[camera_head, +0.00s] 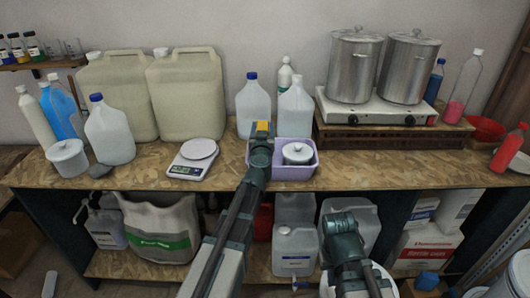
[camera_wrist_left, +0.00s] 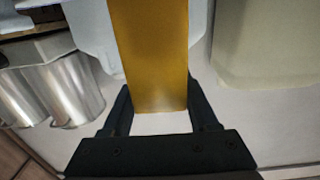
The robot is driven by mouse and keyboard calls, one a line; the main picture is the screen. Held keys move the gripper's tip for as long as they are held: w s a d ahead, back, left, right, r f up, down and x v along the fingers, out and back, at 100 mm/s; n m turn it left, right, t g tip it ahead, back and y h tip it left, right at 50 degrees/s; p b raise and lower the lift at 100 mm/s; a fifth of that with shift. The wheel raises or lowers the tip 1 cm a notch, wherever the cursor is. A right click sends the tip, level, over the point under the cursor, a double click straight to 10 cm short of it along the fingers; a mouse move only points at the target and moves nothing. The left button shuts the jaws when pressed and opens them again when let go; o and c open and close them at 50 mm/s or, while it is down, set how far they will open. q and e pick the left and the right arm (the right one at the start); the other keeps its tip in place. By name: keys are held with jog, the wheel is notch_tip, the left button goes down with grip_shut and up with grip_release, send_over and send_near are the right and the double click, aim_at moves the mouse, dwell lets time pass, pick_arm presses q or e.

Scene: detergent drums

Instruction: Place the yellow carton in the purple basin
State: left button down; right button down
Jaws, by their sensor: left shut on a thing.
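The yellow carton (camera_head: 263,126) shows as a small patch just beyond my left gripper (camera_head: 261,137) in the head view. In the left wrist view the carton (camera_wrist_left: 152,50) stands tall between the two fingers, and the left gripper (camera_wrist_left: 160,98) is shut on it. The purple basin (camera_head: 285,173) sits on the worktop, and the carton and gripper appear over its left part. My arm hides part of the basin, and I cannot tell the carton's height above it. My right gripper (camera_head: 342,222) is low in front of the bench; its fingers cannot be made out.
A lidded white tub (camera_head: 298,153) occupies the basin's right part. White bottles (camera_head: 253,106) stand behind. A scale (camera_head: 194,157) lies left, beside large beige drums (camera_head: 187,95). A hot plate with two steel pots (camera_head: 355,65) stands right. The worktop right of the basin is clear.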

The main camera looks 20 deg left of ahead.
pick_arm(q)
jog(key=shift+f+b, duration=2.65)
jog(key=shift+f, duration=0.6)
jog(key=shift+r, duration=0.15)
jog(key=c, duration=0.6)
grip_release()
jog(key=shift+f, duration=0.2)
jog(key=o, duration=0.4)
jog(key=shift+o, duration=0.2)
jog(key=shift+r, duration=0.1)
